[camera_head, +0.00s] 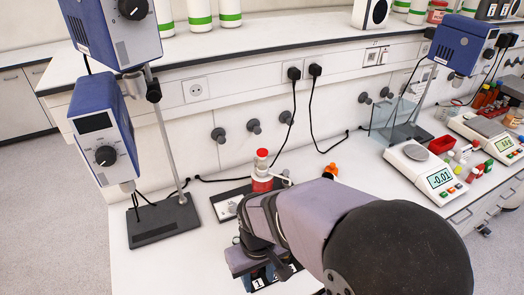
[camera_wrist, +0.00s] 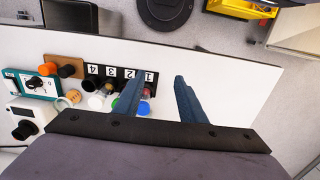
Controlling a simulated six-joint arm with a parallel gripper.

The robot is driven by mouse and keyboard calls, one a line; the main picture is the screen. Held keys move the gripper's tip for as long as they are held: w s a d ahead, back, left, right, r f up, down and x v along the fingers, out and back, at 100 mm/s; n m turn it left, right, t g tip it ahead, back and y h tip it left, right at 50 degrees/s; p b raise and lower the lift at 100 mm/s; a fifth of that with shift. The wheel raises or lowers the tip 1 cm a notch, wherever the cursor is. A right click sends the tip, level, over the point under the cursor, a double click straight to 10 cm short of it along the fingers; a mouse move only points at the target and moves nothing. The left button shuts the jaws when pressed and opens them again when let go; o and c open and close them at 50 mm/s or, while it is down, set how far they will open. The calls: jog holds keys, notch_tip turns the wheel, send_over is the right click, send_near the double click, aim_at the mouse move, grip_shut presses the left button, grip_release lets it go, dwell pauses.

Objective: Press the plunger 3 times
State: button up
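A red-and-white upright piece with a red top (camera_head: 262,158) stands behind my gripper in the head view; it looks like the dispenser with the plunger. Its lower part is a red body (camera_head: 262,182), partly hidden by my arm. My gripper (camera_head: 258,268) is in front of it, apart from it, low over the bench. The left finger overlaps the end of a black numbered rack (camera_wrist: 104,72) near slot 1. I cannot make out the plunger in the wrist view.
A small orange-capped item (camera_head: 330,170) stands right of the dispenser. A stirrer stand (camera_head: 163,222) is at left, and a balance (camera_head: 428,172) at right. In the wrist view, a teal device (camera_wrist: 32,84) and loose caps lie left of the fingers; the bench right is clear.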

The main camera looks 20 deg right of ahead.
grip_shut()
dwell(1.5)
